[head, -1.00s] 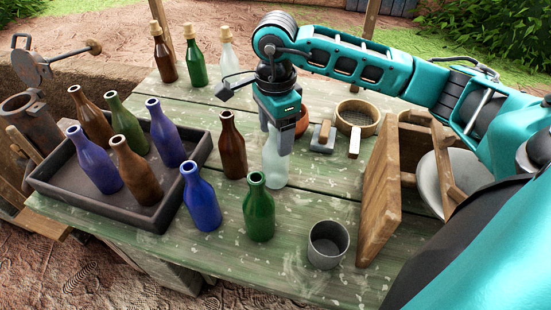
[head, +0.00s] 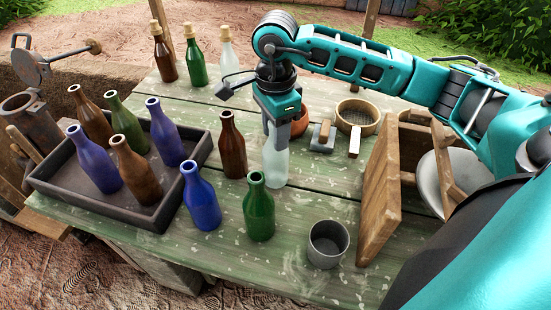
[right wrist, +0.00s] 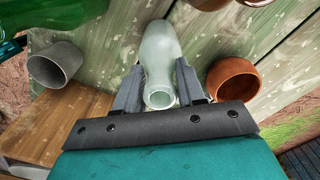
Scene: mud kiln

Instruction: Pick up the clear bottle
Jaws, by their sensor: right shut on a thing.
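The clear bottle (head: 275,165) is pale frosted glass and stands on the green table, right of a brown bottle and behind a green one. My right gripper (head: 277,137) reaches down over it from above and is shut on its upper part. In the right wrist view the bottle (right wrist: 161,62) lies between the two grey fingers of the gripper (right wrist: 158,95), with its mouth toward the camera. The gripper hides the bottle's neck in the head view. A second clear bottle (head: 229,58), with a cork, stands at the back of the table. My left gripper is not in view.
A brown bottle (head: 232,150), a blue bottle (head: 201,200) and a green bottle (head: 259,212) stand close by. A dark tray (head: 150,216) holds several bottles at left. A grey cup (head: 328,244), a wooden frame (head: 381,195) and an orange pot (right wrist: 233,79) are nearby.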

